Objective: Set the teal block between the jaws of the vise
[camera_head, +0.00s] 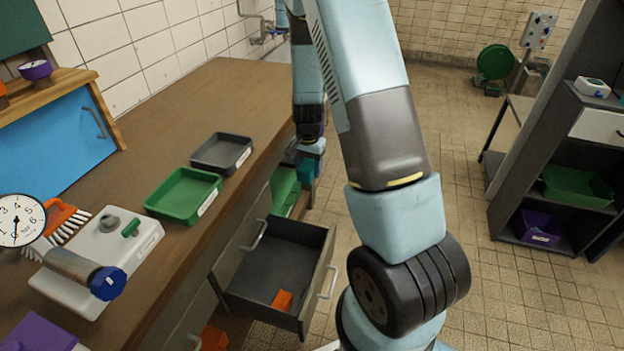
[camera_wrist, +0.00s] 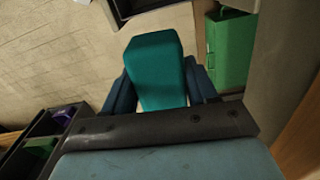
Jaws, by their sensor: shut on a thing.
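The teal block (camera_wrist: 155,68) is held between the two blue fingers of my gripper (camera_wrist: 162,92) in the wrist view, with its far end sticking out past them. In the head view my gripper (camera_head: 310,158) hangs beyond the right edge of the bench, and the teal block (camera_head: 307,172) shows small beneath it, partly hidden by the arm. I cannot make out a vise with certainty in either view.
The wooden bench (camera_head: 245,95) carries a grey tray (camera_head: 222,152), a green tray (camera_head: 184,194) and a white device (camera_head: 108,238) with a blue knob. Below, an open drawer (camera_head: 262,255) juts out with an orange block (camera_head: 282,299).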

